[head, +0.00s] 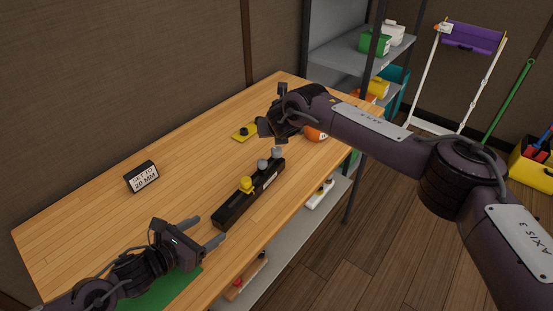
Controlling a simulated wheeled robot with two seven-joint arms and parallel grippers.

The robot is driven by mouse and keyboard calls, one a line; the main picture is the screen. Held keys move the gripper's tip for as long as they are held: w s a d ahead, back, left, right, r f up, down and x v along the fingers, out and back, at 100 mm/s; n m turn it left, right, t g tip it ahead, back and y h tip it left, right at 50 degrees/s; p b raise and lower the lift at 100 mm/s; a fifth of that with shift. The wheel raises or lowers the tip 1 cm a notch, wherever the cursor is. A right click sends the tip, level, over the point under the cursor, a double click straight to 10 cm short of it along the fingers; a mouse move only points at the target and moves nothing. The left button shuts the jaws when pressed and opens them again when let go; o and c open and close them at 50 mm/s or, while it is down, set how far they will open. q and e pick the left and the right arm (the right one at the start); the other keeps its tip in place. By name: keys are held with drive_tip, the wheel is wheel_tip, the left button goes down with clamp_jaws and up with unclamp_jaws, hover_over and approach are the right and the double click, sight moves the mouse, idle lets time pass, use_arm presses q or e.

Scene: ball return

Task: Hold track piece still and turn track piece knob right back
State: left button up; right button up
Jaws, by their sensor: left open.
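The track piece (232,210) is a long black bar lying diagonally on the wooden table, with a white label on its side. A yellow knob (246,184) sits on its top near the middle, and two grey knobs (263,163) stand toward its far end. My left gripper (211,230) is open and empty, its two grey fingers pointing at the near end of the bar, apparently just short of it. My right gripper (270,112) is above the table beyond the far end of the bar. Its fingers are partly hidden by its own wrist.
A black sign (141,177) reading "SET TO 20 MM" stands at the left. A yellow piece (244,132) with a dark knob and an orange object (316,134) lie near my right gripper. A green mat (172,292) is at the near edge. Shelves (352,53) stand behind.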

use_arm(q)
drive_tip(key=shift+s+a+r, duration=0.1)
drive_tip(key=shift+s, duration=0.15)
drive_tip(key=o, duration=0.5)
drive_tip(key=shift+o, duration=0.2)
